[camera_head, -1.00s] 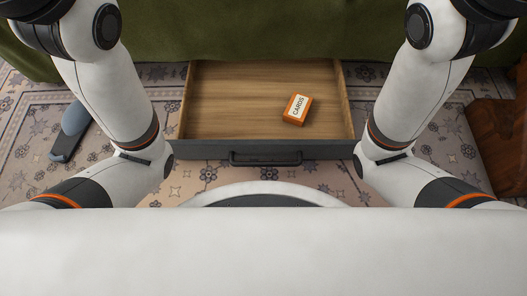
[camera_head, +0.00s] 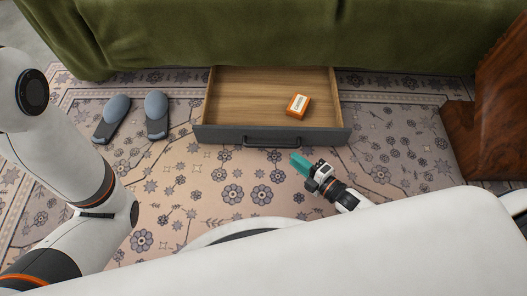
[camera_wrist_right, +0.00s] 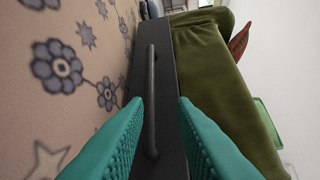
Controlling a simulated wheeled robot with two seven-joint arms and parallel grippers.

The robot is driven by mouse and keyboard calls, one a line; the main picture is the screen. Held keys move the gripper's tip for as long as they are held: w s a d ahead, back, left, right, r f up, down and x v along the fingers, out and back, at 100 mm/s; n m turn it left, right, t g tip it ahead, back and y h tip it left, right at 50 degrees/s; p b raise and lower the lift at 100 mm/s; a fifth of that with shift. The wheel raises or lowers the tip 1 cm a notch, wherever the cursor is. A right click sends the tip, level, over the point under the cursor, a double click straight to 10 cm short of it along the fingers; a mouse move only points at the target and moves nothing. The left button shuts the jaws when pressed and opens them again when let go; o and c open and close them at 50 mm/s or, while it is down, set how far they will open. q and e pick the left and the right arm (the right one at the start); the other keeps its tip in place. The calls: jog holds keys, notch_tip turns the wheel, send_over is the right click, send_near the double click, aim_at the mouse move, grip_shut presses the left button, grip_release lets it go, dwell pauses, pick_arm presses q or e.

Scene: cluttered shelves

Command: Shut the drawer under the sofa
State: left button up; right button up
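The drawer (camera_head: 225,134) under the green sofa (camera_head: 250,38) is pulled out, with its wooden inside showing. Its dark front has a bar handle (camera_head: 272,141). My right gripper (camera_head: 297,162) is just in front of the drawer front, near the right end of the handle. In the right wrist view its two teal fingers (camera_wrist_right: 150,140) are apart, with the dark drawer front (camera_wrist_right: 166,80) and the handle (camera_wrist_right: 151,95) seen between and beyond them. I cannot tell whether they touch the handle. My left arm shows at the left, but its gripper is out of view.
An orange card box (camera_head: 298,105) lies in the drawer. Two grey-blue slippers (camera_head: 156,115) stand on the patterned rug (camera_head: 215,190) left of the drawer. A dark wooden piece of furniture (camera_head: 490,130) is at the right. The rug in front of the drawer is mostly clear.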

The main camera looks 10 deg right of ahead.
aim_at(273, 145)
jog(key=shift+s+d+f, duration=0.2)
jog(key=shift+s+f, duration=0.2)
jog(key=shift+f, duration=0.1)
jog(key=shift+w+a+f+b, duration=0.1)
jog(key=shift+w+f+b, duration=0.1)
jog(key=shift+b, duration=0.1)
jog(key=b+x, duration=0.5)
jog(key=x, duration=0.5)
jog(key=shift+f+b, duration=0.2)
jog(key=shift+b, duration=0.15)
jog(key=shift+w+a, duration=0.35)
jog(key=shift+w, duration=0.2)
jog(key=shift+r, duration=0.1)
jog(key=c, duration=0.5)
